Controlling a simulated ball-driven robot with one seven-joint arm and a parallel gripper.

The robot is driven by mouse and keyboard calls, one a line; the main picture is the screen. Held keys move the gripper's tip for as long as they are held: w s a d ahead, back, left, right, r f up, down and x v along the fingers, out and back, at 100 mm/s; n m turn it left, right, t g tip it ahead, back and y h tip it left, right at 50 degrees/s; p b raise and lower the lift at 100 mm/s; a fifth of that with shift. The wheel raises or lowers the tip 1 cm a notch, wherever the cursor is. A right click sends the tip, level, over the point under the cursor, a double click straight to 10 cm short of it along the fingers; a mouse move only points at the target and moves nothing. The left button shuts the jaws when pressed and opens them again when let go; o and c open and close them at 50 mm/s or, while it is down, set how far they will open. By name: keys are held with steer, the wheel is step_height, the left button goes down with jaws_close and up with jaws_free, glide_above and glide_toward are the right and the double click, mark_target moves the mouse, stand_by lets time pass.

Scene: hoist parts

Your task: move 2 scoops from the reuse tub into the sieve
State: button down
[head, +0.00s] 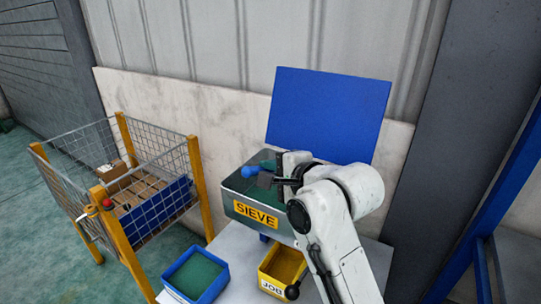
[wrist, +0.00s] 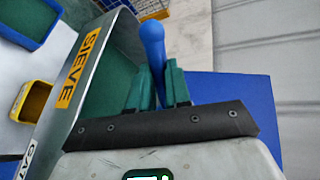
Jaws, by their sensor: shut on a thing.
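The sieve (head: 246,188) is an open metal box with a yellow SIEVE label and a dark green inside, on a pale bench. It also shows at the left of the wrist view (wrist: 103,40). My gripper (head: 280,178) is over the sieve, with green fingers (wrist: 158,85) shut on a blue handle (wrist: 152,42), seemingly a scoop's. The handle's rounded end (head: 250,171) shows above the sieve's left side. The scoop's bowl and any load are hidden. A blue tub (head: 220,287) with a green inside stands lower left; its label is unreadable, so I cannot tell whether it is the reuse tub.
A yellow tub (head: 268,278) labelled JOB stands in front of the sieve. A blue panel (head: 328,112) rises behind the sieve. A wire cage with yellow posts (head: 197,185) stands at the left, holding a cardboard box (head: 115,176). Green floor lies farther left.

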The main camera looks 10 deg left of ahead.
step_height(320, 180, up, 2)
steer(key=g+h+p, duration=0.2)
steer(key=g+p, duration=0.1)
steer(key=n+g+h+p, duration=0.1)
steer(key=g+h+p, duration=0.1)
steer(key=p, duration=0.1)
steer(key=g+h+p, duration=0.2)
steer(key=g+p, duration=0.1)
steer(key=shift+r+g+p, duration=0.25)
steer(key=shift+g+p, duration=0.05)
steer(key=shift+p, duration=0.1)
